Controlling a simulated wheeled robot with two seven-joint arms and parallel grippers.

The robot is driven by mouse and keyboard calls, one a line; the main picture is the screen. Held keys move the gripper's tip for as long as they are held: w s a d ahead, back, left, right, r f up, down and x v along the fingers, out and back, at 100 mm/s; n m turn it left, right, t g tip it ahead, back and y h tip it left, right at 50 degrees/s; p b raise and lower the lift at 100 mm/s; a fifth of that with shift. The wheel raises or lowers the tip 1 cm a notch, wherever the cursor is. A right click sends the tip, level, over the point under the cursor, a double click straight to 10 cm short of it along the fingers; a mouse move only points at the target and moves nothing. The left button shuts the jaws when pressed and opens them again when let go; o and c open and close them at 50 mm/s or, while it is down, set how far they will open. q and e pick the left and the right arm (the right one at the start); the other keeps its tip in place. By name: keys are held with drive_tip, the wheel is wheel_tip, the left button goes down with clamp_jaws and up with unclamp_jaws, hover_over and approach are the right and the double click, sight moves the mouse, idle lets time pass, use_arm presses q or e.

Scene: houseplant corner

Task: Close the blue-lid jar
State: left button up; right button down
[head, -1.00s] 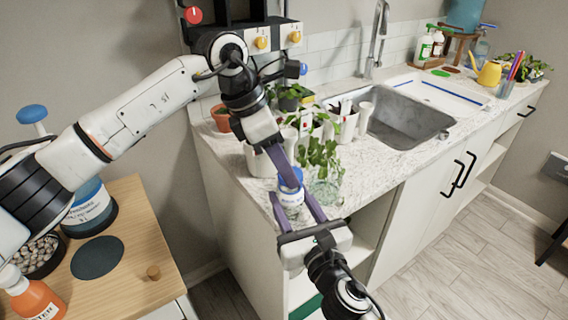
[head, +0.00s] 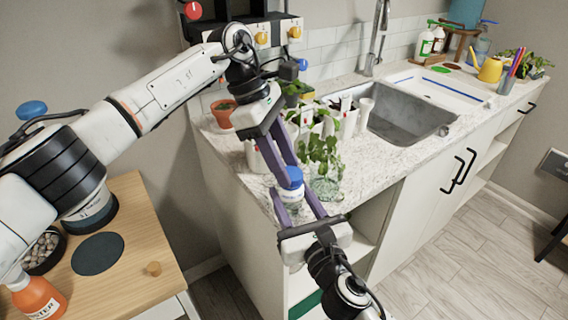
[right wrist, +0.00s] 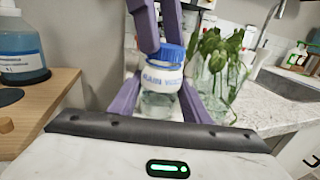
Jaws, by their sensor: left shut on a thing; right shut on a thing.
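The blue-lid jar (head: 291,194) stands upright near the front left corner of the counter, with a white label and clear glass. Its blue lid (head: 292,176) sits on top of it and looks level. In the right wrist view the jar (right wrist: 162,84) is between the purple fingers, with the lid (right wrist: 168,54) above. My left gripper (head: 289,174) comes from above and behind and is shut on the lid. My right gripper (head: 291,202) comes from the front and is shut on the jar's body. Whether the lid is fully seated is hidden by the fingers.
A glass vase with a leafy cutting (head: 325,170) stands close to the right of the jar. Potted plants and white containers (head: 346,118) crowd behind it. The sink (head: 405,120) is farther right. A wooden side table (head: 130,240) with bottles is at the left.

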use_arm(q)
drive_tip(key=shift+w+d+m+g, duration=0.2)
drive_tip(key=shift+m+g, duration=0.2)
drive_tip(key=shift+m, duration=0.6)
drive_tip(key=shift+a+m, duration=0.15)
drive_tip(key=shift+m, duration=0.55)
drive_tip(key=o, duration=1)
drive_tip(key=shift+c, duration=0.4)
